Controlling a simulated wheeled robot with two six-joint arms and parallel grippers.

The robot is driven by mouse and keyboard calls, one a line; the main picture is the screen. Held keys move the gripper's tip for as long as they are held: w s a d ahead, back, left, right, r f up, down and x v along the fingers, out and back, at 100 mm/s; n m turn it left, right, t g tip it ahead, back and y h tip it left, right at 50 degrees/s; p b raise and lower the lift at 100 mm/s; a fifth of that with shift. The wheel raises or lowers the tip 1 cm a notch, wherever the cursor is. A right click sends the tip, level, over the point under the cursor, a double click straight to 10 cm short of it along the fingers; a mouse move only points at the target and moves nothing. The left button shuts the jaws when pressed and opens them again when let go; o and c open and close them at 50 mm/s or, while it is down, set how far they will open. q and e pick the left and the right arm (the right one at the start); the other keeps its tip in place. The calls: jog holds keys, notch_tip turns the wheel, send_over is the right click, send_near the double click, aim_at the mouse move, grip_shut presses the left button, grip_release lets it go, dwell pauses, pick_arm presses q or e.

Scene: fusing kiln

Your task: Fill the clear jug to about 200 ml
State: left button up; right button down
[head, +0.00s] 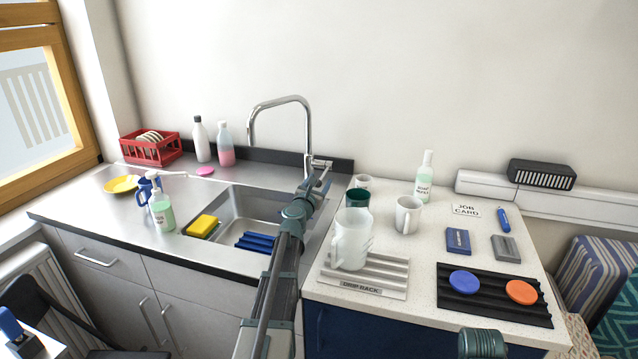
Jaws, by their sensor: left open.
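The clear jug (350,240) is frosted and see-through, and stands upright on the drip rack (372,290) on the right-hand counter. Its handle faces left, and no water level can be made out in it. The tall chrome tap (281,101) arches over the steel sink (262,207), and no stream shows below its spout. The tap's lever (320,163) is at the right of its base. My left gripper (321,178) is open, with its fingers close to the lever; I cannot tell whether they touch it. My right gripper is out of view.
A yellow sponge (201,226) and a blue ribbed mat (256,242) lie in the sink.

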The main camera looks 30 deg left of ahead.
pick_arm(q)
grip_shut()
dwell(0.3)
dwell(1.1)
